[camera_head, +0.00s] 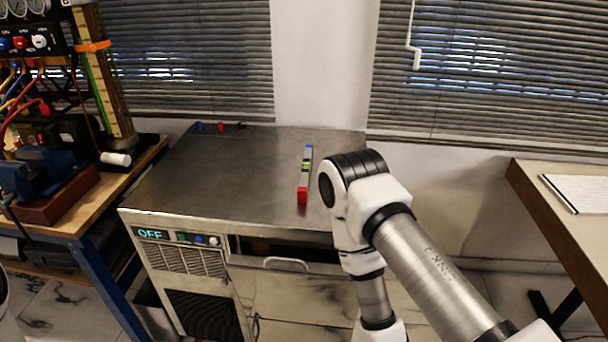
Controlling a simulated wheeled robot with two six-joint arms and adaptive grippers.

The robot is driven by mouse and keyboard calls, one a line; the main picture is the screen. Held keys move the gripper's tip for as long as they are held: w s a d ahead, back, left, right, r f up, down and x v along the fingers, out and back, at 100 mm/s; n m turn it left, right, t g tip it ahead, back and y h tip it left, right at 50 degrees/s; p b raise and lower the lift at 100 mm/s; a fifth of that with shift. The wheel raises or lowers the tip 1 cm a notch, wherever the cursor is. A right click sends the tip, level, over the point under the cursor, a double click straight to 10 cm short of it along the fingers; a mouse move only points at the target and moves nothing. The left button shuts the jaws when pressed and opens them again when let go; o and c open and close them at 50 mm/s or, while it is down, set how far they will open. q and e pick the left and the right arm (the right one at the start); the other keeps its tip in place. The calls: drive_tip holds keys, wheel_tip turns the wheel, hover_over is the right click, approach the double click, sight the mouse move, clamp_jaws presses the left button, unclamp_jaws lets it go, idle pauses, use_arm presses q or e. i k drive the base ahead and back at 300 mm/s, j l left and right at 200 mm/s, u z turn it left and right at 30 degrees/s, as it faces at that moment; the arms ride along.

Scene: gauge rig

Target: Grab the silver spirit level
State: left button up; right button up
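The silver spirit level (304,182) lies on the metal top of the cabinet (220,175), right of its middle. It is long and thin, with a red end near the front edge, a blue end toward the back and a green vial between. It points away from me, and nothing is touching it from above. My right arm bends just to the right of it, and its lower part runs down past the cabinet front. My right gripper is out of the frame. My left gripper is not in view either.
A workbench (148,158) with wires, gauges and a blue vise (45,172) stands at left. Small red and blue items (220,127) sit at the cabinet's back edge. A table (530,190) with paper (582,192) is at right. The cabinet top left of the level is clear.

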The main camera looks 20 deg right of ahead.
sight(302, 191)
drive_tip(key=i+j+z, duration=0.15)
drive_tip(key=z, duration=0.2)
drive_tip(key=i+j+z, duration=0.15)
drive_tip(key=j+z, duration=0.25)
drive_tip(key=i+j+z, duration=0.1)
drive_tip(key=z, duration=0.25)
